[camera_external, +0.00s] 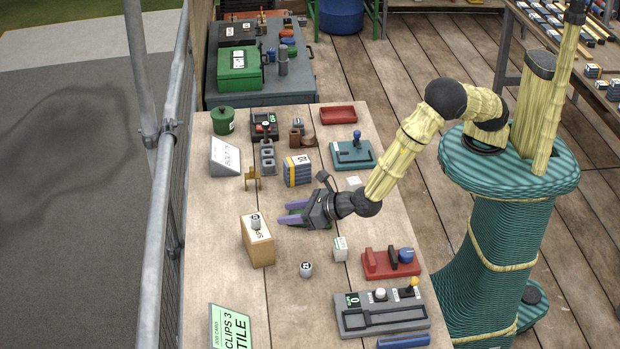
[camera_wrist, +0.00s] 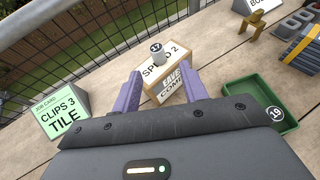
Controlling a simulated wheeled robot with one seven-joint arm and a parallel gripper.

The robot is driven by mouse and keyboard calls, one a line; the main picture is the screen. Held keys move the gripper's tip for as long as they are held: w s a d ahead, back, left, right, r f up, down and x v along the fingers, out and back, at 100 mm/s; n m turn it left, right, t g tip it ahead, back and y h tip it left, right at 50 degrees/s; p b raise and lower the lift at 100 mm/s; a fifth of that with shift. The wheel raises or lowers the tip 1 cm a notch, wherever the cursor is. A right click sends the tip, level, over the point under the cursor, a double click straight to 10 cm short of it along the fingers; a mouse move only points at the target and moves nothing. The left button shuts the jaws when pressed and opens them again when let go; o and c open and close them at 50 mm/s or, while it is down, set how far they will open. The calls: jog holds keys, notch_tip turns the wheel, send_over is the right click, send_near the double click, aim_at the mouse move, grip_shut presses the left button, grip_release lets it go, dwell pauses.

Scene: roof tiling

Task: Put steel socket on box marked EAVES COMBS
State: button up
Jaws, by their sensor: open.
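The box marked EAVES COMBS (camera_external: 262,250) is a tan carton standing on the bench, left of and nearer the camera than my gripper. A small steel socket (camera_external: 255,221) stands upright on the top of the box. It also shows in the wrist view (camera_wrist: 158,52), at the far edge of the top, with a dark number disc. My gripper (camera_external: 284,219) is open, with purple fingers and nothing between them. Its fingertips (camera_wrist: 157,92) point toward the box, apart from the socket.
Another small grey cylinder (camera_external: 306,270) stands on the bench. A white block (camera_external: 340,250), a red device (camera_external: 390,265) and a grey control panel (camera_external: 382,315) are nearby. A green job card (camera_wrist: 62,115) stands left.

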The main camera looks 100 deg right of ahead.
jog(key=s+d+r+m+g+h, duration=0.1)
jog(key=s+d+r+m+g, duration=0.2)
jog(key=s+d+m+g, duration=0.9)
jog(key=s+d+r+m+t+y, duration=0.1)
jog(key=s+d+r+m+y, duration=0.2)
jog(key=s+m, duration=0.6)
jog(key=s+d+r+m+t+y, duration=0.1)
jog(key=s+d+r+m+y, duration=0.2)
jog(key=s+m, duration=0.6)
jog(key=shift+d+r+m, duration=0.15)
jog(key=shift+d+m, duration=0.45)
jog(key=shift+d, duration=0.1)
